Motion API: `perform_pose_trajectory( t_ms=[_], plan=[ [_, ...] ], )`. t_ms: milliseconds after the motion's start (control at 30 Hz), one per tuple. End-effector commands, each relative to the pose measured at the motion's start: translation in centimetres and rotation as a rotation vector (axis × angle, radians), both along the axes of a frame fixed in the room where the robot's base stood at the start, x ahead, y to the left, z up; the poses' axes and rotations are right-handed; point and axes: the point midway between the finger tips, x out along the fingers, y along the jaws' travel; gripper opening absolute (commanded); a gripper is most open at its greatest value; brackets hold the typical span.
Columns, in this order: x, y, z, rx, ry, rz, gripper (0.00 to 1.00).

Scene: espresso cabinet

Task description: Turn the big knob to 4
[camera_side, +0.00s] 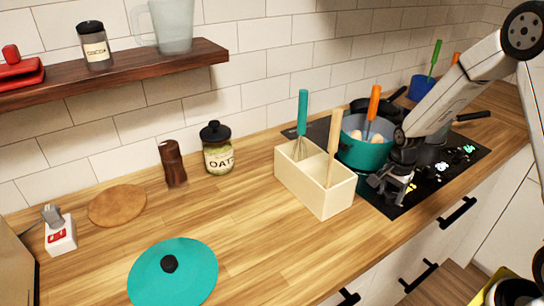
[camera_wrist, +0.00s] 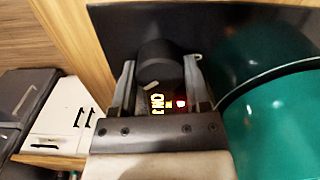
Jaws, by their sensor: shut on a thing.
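The big knob (camera_wrist: 158,62) is a round black dial with a flat face on the black stove top, seen in the wrist view between the two metal fingers of my gripper (camera_wrist: 160,88). My gripper is shut on it. Lit yellow characters and a red mark show beside the knob; I cannot read the setting. In the side view my gripper (camera_side: 394,186) is down at the near left corner of the stove (camera_side: 445,175), and the knob is hidden behind it.
A teal pot (camera_side: 362,153) stands on the stove close beside my gripper; it also fills the right of the wrist view (camera_wrist: 275,125). A cream utensil box (camera_side: 315,190) stands just left. A black pan (camera_side: 372,106) is behind. The counter's near edge is close.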

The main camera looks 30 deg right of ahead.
Motion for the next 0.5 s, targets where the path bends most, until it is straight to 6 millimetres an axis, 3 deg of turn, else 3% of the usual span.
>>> perform_pose_trajectory(
  t_ms=[500],
  plan=[
    [-0.04,0.00,-0.02,0.000,0.000,-0.334,0.02]
  ],
)
